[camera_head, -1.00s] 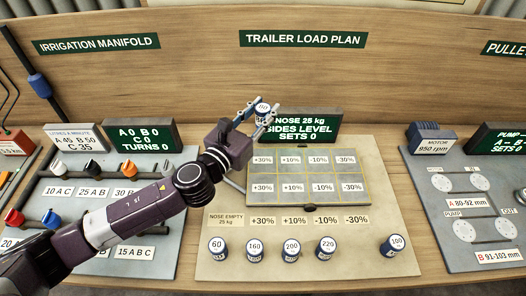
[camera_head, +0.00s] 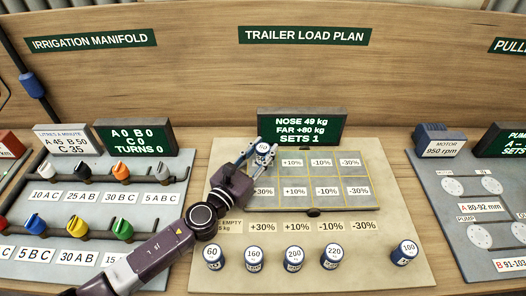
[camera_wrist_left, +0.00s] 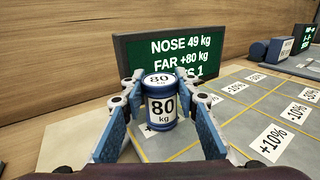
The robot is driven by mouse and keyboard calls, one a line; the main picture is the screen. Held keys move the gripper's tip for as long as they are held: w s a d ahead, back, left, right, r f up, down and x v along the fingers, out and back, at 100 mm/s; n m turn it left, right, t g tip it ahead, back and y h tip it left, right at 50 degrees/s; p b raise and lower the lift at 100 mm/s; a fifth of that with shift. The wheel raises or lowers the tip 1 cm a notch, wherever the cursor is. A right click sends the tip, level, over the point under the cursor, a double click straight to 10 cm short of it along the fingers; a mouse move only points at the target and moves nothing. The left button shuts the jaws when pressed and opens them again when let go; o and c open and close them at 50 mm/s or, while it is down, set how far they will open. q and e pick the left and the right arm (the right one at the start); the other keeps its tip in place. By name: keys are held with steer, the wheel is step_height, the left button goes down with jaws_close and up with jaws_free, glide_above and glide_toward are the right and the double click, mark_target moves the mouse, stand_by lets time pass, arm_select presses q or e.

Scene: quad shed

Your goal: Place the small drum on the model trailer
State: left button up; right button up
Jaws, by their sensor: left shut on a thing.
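The small drum (camera_wrist_left: 161,103) is blue and white and marked 80 kg. It stands upright between the fingers of my left gripper (camera_wrist_left: 160,125) in the wrist view. In the head view my left gripper (camera_head: 258,158) is shut on the drum (camera_head: 263,150) at the far left cell of the model trailer. The trailer (camera_head: 308,178) is a grey bed with yellow lines dividing it into cells with percent labels. The drum appears to rest on the bed, though its base is partly hidden by the fingers. My right gripper is not in view.
A display (camera_head: 301,127) behind the trailer reads NOSE 49 kg, FAR +80 kg, SETS 1. Several drums stand in front of the trailer, such as the 200 one (camera_head: 294,259) and the 100 one (camera_head: 404,252). The irrigation board (camera_head: 35,250) is on the left.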

mark_target(259, 154)
arm_select(q)
steer(key=shift+f, duration=0.15)
steer(key=o, duration=1.1)
steer(key=shift+o, duration=0.5)
steer(key=shift+s+r, duration=0.1)
steer(key=shift+r, duration=0.15)
steer(key=b+v, duration=0.1)
steer(key=v, duration=0.6)
steer(key=shift+s+a, duration=0.1)
steer(key=shift+s, duration=0.1)
